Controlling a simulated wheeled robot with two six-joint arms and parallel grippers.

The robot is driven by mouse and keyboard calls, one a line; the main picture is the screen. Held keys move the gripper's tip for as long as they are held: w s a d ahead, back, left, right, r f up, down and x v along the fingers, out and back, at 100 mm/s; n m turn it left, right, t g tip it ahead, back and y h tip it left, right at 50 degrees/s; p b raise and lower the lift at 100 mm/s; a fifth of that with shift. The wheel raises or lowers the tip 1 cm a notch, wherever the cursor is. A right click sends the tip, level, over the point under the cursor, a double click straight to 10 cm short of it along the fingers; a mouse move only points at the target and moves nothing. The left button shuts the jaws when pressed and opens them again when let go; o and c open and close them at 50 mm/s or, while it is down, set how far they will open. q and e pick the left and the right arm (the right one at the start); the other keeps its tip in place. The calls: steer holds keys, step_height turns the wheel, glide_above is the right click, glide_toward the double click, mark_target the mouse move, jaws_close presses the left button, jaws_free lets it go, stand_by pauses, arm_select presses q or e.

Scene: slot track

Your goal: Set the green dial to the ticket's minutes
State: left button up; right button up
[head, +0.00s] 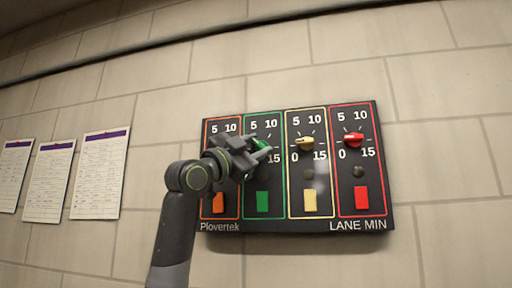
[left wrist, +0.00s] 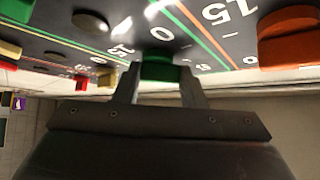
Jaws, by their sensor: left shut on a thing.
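The green dial (head: 259,144) sits in the green column of a dark wall panel (head: 280,226), second from the left. My left gripper (head: 264,152) is shut on it and hides most of it in the head view. In the left wrist view the green dial (left wrist: 160,70) shows between the two fingers. Scale numbers 5, 10 and 15 show around it in the head view; its exact setting cannot be told. No ticket with readable minutes shows. My right gripper is not in view.
A yellow dial (head: 304,143) and a red dial (head: 353,140) are to the right. An orange dial (left wrist: 290,38) shows close by in the left wrist view. Coloured plates, such as the green one (head: 263,204), sit below. Several papers, one here (head: 100,175), hang at left; their text is unreadable.

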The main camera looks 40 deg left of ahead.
arm_select(q)
steer(key=shift+r+m+g+h, duration=0.15)
steer(key=shift+m+g+h, duration=0.7)
steer(key=shift+m, duration=1.15)
steer(key=o, duration=1)
steer(key=shift+s, duration=0.1)
steer(key=shift+s, duration=0.15)
steer(key=b+v, duration=0.8)
steer(key=v, duration=0.9)
steer(key=shift+a+r, duration=0.15)
steer(key=shift+a, duration=0.1)
